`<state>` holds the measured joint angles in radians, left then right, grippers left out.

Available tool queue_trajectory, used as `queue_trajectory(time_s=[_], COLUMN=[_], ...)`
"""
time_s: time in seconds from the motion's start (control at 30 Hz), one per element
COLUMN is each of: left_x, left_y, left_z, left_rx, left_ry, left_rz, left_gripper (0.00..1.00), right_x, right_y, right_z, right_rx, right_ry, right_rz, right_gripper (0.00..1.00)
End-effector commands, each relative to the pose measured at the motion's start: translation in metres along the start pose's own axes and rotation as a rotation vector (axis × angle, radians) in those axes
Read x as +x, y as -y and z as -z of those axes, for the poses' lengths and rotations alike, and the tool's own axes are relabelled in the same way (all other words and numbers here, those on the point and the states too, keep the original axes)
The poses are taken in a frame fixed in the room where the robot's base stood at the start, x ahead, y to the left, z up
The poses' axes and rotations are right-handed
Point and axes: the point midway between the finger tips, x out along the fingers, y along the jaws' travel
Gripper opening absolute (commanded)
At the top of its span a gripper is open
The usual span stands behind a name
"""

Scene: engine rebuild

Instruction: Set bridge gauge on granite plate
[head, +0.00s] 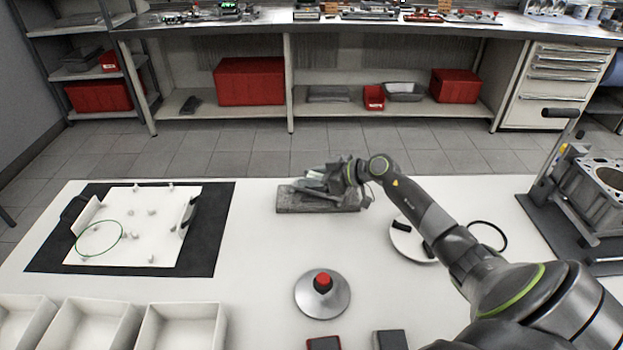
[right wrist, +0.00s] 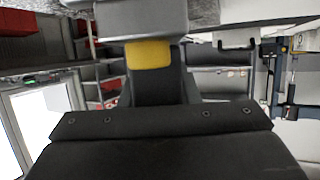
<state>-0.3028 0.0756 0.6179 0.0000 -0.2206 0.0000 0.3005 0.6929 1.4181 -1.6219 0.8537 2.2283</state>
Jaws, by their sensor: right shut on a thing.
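The granite plate (head: 300,207) is a speckled grey slab on the white table, a little right of the middle in the head view. My right gripper (head: 335,180) is over this plate, its arm coming from the lower right. It is shut on a grey metal piece, the bridge gauge (head: 313,183), which is low over the plate or on it; I cannot tell if they touch. In the right wrist view a grey block (right wrist: 158,19) fills the top, above a yellow patch. The gripper hides part of the gauge. My left gripper is out of view.
A white tray (head: 130,255) with small parts and a green ring lies on a black mat (head: 218,215) at left. White bins (head: 180,325) stand front left. A round base with a red-topped knob (head: 322,295) is in front. An engine block (head: 595,195) stands at right.

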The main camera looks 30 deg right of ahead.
Motion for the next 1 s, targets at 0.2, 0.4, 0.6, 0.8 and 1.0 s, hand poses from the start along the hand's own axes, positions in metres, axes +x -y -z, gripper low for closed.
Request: queue_trajectory(time_s=[0.2, 0.4, 0.6, 0.8, 1.0], left_x=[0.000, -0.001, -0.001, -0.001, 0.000], left_y=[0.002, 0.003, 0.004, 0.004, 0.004], left_z=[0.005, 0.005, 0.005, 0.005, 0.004], left_rx=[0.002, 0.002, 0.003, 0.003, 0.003], left_ry=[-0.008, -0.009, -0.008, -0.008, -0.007], left_rz=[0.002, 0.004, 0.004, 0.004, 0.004], left_gripper=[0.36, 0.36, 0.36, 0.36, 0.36], right_x=[0.001, 0.002, 0.002, 0.002, -0.009], right_y=[0.000, 0.000, 0.000, 0.000, -0.001], right_z=[0.000, -0.004, -0.004, -0.004, -0.002], right_rx=[-0.003, 0.000, -0.001, -0.002, -0.004], right_ry=[-0.003, -0.001, -0.001, -0.001, 0.002], right_rz=[0.000, 0.000, 0.000, 0.000, -0.002], right_gripper=[0.00, 0.30, 0.51, 0.51, 0.51])
